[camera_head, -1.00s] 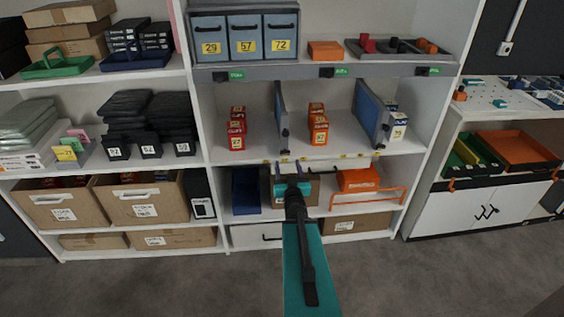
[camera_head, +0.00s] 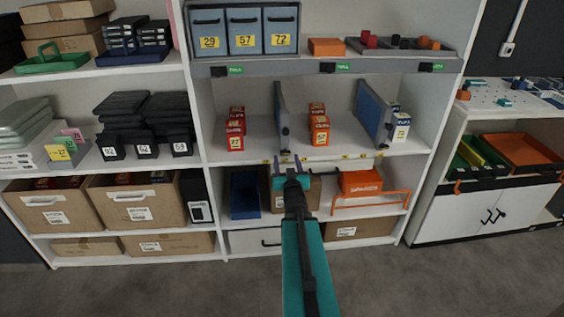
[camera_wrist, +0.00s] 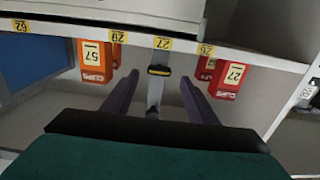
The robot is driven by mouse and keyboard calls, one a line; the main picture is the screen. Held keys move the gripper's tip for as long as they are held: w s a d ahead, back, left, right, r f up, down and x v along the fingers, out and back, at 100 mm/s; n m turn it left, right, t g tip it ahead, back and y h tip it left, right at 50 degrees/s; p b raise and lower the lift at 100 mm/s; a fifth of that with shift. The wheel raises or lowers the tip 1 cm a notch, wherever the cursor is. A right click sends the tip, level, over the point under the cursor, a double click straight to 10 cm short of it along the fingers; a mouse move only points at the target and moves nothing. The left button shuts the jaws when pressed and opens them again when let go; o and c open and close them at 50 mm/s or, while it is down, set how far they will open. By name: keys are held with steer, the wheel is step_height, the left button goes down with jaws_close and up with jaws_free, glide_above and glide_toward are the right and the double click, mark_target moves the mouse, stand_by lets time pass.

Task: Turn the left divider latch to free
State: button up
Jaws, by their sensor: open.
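The left divider (camera_head: 281,105) is a thin grey-blue upright panel on the middle shelf, between red and orange boxes. Its latch (camera_head: 285,131) is a small dark piece on the front edge. In the wrist view, which is upside down, the latch (camera_wrist: 159,70) shows as a black and yellow oblong lying crosswise on the divider's front edge (camera_wrist: 155,95). My gripper (camera_head: 289,161) is open and empty, just in front of and below the latch. In the wrist view its two purple fingers (camera_wrist: 159,80) stand either side of the divider's edge. I see no contact with the latch.
Red boxes (camera_head: 235,143) and orange boxes (camera_head: 319,138) flank the left divider. A second, blue divider (camera_head: 373,112) stands further right. The middle shelf's front edge (camera_head: 345,156) carries yellow number labels. A blue bin (camera_head: 245,198) and an orange box (camera_head: 360,182) stand on the shelf below.

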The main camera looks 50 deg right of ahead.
mark_target(286, 153)
steer(key=shift+w+d+f+b, duration=0.1)
steer(key=shift+w+d+b, duration=0.4)
steer(key=shift+b, duration=2.8)
steer(key=shift+w+d, duration=0.35)
steer(key=shift+w, duration=0.05)
steer(key=shift+x, duration=0.85)
